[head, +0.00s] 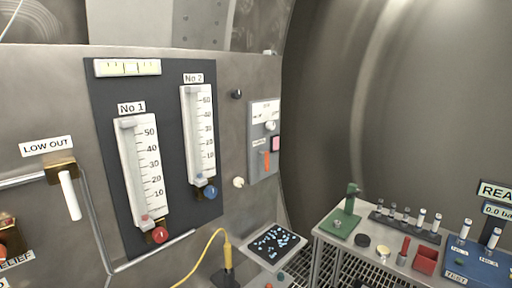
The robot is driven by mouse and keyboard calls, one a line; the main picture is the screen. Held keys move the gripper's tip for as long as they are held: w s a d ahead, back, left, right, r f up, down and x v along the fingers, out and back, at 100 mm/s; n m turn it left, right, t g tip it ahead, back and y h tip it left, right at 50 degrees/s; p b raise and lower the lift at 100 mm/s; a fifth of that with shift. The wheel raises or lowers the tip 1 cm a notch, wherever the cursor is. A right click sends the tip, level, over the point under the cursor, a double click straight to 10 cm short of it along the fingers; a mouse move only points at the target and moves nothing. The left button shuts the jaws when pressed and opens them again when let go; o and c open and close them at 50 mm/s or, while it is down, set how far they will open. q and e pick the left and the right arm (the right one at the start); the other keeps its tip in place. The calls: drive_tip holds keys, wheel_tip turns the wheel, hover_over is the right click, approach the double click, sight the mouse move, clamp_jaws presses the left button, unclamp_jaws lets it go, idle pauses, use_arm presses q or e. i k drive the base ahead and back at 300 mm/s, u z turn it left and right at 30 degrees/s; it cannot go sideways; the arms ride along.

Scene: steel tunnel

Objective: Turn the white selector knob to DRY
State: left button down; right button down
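A small white round knob (270,125) sits on a narrow grey panel (256,171) on the steel wall, right of the two gauges. A white label (265,109) is above and beside it; its print is too small to read, so I cannot tell which position the knob points to. Another white round knob (238,182) sticks out of the wall lower left of that panel. Neither of my grippers is in the head view.
An orange-red lever (266,159) and a pink square (276,144) are below the panel knob. A black knob (236,94) is at its upper left. A yellow hose (207,245) and a dark tray (275,243) are below. A bench (329,231) stands right.

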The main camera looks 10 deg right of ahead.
sight(270, 126)
drive_tip(key=z, duration=0.5)
drive_tip(key=k, duration=0.6)
drive_tip(key=z, duration=1.2)
drive_tip(key=i, duration=1.2)
drive_tip(key=u, duration=0.4)
